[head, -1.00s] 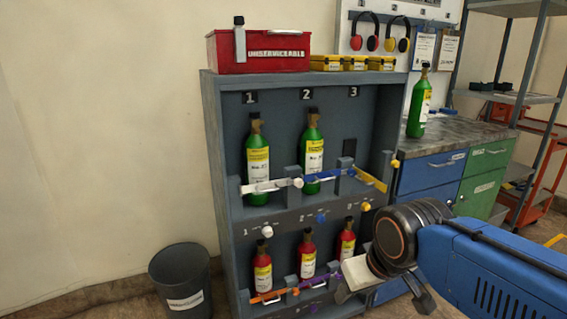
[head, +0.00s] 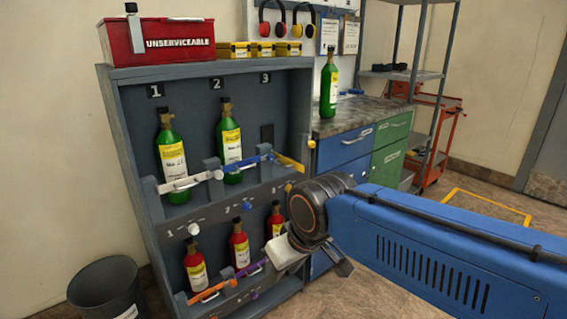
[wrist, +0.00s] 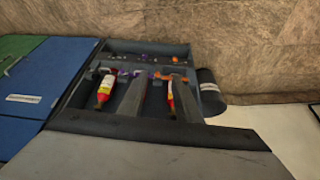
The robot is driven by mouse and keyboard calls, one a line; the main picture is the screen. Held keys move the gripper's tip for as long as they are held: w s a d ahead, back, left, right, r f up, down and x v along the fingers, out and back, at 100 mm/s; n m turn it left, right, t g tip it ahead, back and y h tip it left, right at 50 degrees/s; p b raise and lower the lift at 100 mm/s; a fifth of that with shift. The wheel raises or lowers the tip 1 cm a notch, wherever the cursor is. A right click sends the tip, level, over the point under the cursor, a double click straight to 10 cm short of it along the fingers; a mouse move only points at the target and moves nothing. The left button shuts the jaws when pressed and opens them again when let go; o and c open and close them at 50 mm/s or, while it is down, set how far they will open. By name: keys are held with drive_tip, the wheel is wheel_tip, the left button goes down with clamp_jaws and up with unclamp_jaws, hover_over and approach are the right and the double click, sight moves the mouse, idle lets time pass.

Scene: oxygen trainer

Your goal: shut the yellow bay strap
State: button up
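The yellow bay strap (head: 289,162) is on the upper shelf of the grey rack (head: 205,72), at bay 3. It slants outward at the rack's right side and looks swung open. Bay 3 holds no bottle. A yellow knob (head: 311,144) is on the rack's right edge beside the strap. My gripper (head: 308,262) is below the strap, in front of the lower right of the rack and apart from the strap. Its fingers are partly hidden by the wrist, so its opening is unclear. The wrist view shows the rack's lower bottles (wrist: 105,90) but I cannot make out the yellow strap there.
Green bottles (head: 172,160) stand in bays 1 and 2 behind white and blue straps. Red bottles (head: 239,248) stand below. A green bottle (head: 329,88) stands on the counter (head: 365,112). A bin (head: 105,290) is at left. Floor at right is open.

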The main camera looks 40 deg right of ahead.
drive_tip(key=shift+w+r, duration=0.2)
drive_tip(key=shift+r, duration=0.05)
drive_tip(key=c, duration=0.5)
drive_tip(key=w+d+r+n+g+h, duration=0.1)
drive_tip(key=w+r+n, duration=0.2)
drive_tip(key=w, duration=0.1)
drive_tip(key=w+d+r+n+h, duration=0.1)
drive_tip(key=w+r+n, duration=0.3)
drive_tip(key=w+d+r+n+g+h, duration=0.1)
drive_tip(key=w+r+n, duration=0.2)
drive_tip(key=r, duration=0.1)
drive_tip(key=shift+w+d+r+n+g+h, duration=0.1)
drive_tip(key=shift+w+d+n+g+h, duration=0.2)
drive_tip(key=shift+w+d+n, duration=0.1)
clamp_jaws()
drive_tip(key=w+r+n+g+h, duration=0.1)
drive_tip(key=w+r+n+h, duration=0.3)
drive_tip(key=w+r+n, duration=0.7)
drive_tip(key=shift+w+d+f+m, duration=0.35)
drive_tip(key=shift+w+d+f, duration=0.25)
drive_tip(key=shift+d+f, duration=1.15)
drive_tip(key=shift+w+d+f+m, duration=0.4)
drive_tip(key=shift+w+d+f, duration=0.25)
drive_tip(key=shift+d+f, duration=1.1)
drive_tip(key=shift+w+d+f+m, duration=0.35)
drive_tip(key=shift+w+d+f, duration=0.25)
drive_tip(key=shift+d+f, duration=1.1)
